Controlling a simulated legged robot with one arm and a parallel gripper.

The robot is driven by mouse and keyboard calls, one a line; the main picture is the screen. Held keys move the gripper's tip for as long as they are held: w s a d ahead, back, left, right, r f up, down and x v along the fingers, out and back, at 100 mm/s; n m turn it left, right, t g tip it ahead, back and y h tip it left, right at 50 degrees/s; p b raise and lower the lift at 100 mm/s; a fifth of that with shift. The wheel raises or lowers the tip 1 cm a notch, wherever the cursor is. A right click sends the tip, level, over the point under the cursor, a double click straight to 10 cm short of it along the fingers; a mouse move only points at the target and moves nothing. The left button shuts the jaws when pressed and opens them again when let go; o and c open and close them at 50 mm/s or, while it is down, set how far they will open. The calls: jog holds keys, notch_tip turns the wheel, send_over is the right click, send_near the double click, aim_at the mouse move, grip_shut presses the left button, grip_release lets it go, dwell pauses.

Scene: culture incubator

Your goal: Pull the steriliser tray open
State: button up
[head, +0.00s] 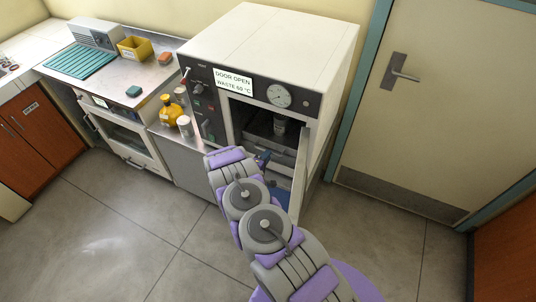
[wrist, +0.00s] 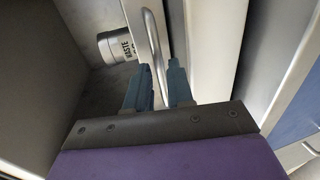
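The steriliser (head: 268,45) stands with its door (head: 300,175) swung open, and its sign reads DOOR OPEN, WASTE 60 °C. Inside, the steriliser tray (head: 284,151) carries a metal can (head: 281,125); the can, marked WASTE, also shows in the wrist view (wrist: 116,46). My gripper (head: 264,158) is at the front of the tray. In the wrist view, a curved metal handle (wrist: 152,40) runs between the two blue fingers of my gripper (wrist: 160,72). The fingers stand apart with a small gap to the handle.
The open door stands just right of my gripper. Left of the steriliser are a yellow bottle (head: 170,113), a white jar (head: 184,124) and a counter with a teal mat (head: 80,61) and yellow bin (head: 133,48). The floor in front (head: 130,225) is clear.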

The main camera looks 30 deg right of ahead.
jog(key=shift+x, duration=1.15)
jog(key=shift+w, duration=0.15)
jog(key=shift+a, duration=0.4)
jog(key=shift+d, duration=0.5)
grip_shut()
jog(key=shift+a, duration=0.2)
